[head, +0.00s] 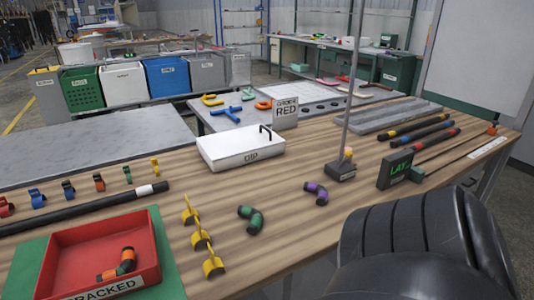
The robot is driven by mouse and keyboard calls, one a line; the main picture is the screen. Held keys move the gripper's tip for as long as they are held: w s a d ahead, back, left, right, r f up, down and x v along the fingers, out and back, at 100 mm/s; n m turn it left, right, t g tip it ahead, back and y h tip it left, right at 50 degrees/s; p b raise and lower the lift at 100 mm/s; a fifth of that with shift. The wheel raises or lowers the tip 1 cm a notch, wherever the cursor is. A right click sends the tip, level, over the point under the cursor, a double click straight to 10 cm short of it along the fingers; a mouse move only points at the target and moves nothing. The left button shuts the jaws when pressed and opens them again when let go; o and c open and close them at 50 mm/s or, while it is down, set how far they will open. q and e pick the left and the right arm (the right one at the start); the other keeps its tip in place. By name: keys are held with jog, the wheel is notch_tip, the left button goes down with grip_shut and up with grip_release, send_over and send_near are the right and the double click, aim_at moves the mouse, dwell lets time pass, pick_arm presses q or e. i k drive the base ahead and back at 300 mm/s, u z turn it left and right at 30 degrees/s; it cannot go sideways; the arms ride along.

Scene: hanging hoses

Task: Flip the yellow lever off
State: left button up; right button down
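A small yellow piece (348,152) sits upright on the black base (341,171) of a thin metal pole, on the wooden table right of centre. It may be the yellow lever, but it is too small to tell its shape or position. Three yellow clip-like pieces (201,239) stand in a row on the table's front left; whether one of them is a lever is also unclear. Neither of my grippers can be made out in the head view, and nothing is seen touching these yellow pieces.
Short hose pieces (251,219) lie in front. A red CRACKED tray (65,247) is at front left. Bare wood (285,235) lies at front centre; the lower right is hidden.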

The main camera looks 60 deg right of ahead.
aim_at(348, 152)
jog(key=u, duration=0.4)
jog(key=k, duration=0.75)
jog(key=z, duration=1.55)
